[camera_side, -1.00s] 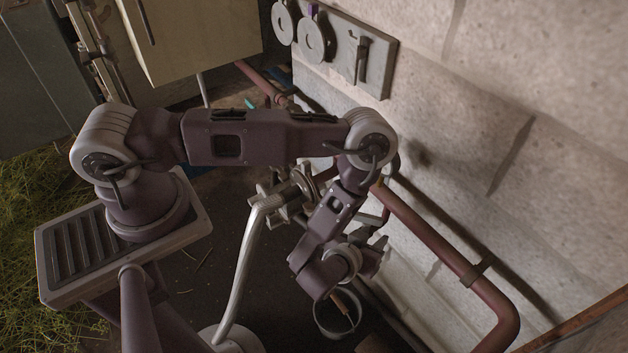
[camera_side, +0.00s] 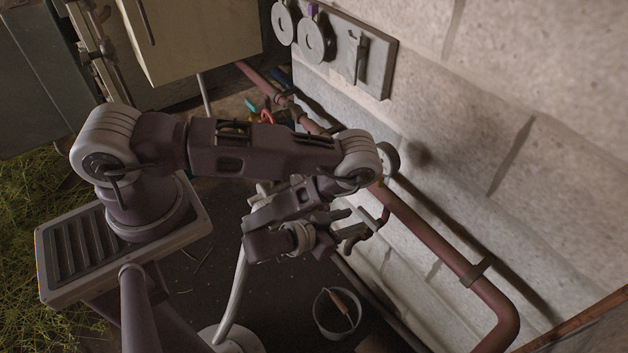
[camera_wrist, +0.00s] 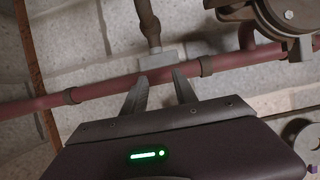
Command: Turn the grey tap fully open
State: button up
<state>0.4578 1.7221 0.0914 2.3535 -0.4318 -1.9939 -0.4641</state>
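In the side view my gripper (camera_side: 358,222) is beside the wall pipe, and my arm covers part of the tap area.
The red pipe (camera_side: 440,245) runs along the wall, held by a bracket (camera_side: 478,270). A grey wall plate (camera_side: 375,72) with round discs is higher up. A round dark fitting (camera_wrist: 285,12) is at the wrist view's upper right.

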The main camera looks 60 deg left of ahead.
notch_tip(320, 180, up, 5)
jog(key=f+n+g, duration=0.1)
jog(key=w+f+n+g, duration=0.1)
jog(key=f+g, duration=0.1)
jog(key=f+n+g, duration=0.1)
jog(key=f+g, duration=0.1)
jog(key=shift+w+a, duration=0.2)
jog(key=shift+a, duration=0.05)
jog(key=shift+s+d+f+g+h, duration=0.1)
jog(key=shift+g+h, duration=0.05)
jog(key=shift+g, duration=0.4)
jog(key=shift+d+f+g+h, duration=0.1)
jog(key=shift+g+h, duration=0.05)
jog(key=shift+g, duration=0.4)
jog(key=shift+s+a+r+g, duration=0.1)
jog(key=shift+a+g, duration=0.05)
jog(key=shift+g, duration=0.35)
jog(key=s+a+r+m+g, duration=0.1)
jog(key=a+r+g, duration=0.1)
jog(key=a, duration=0.3)
jog(key=s+a+r+m+g+y, duration=0.1)
jog(key=s+a+r+m+g, duration=0.1)
jog(key=a, duration=0.3)
jog(key=shift+s+a+r+g, duration=0.2)
jog(key=shift+r+g, duration=0.4)
jog(key=shift+r, duration=0.3)
jog(key=shift+o, duration=0.5)
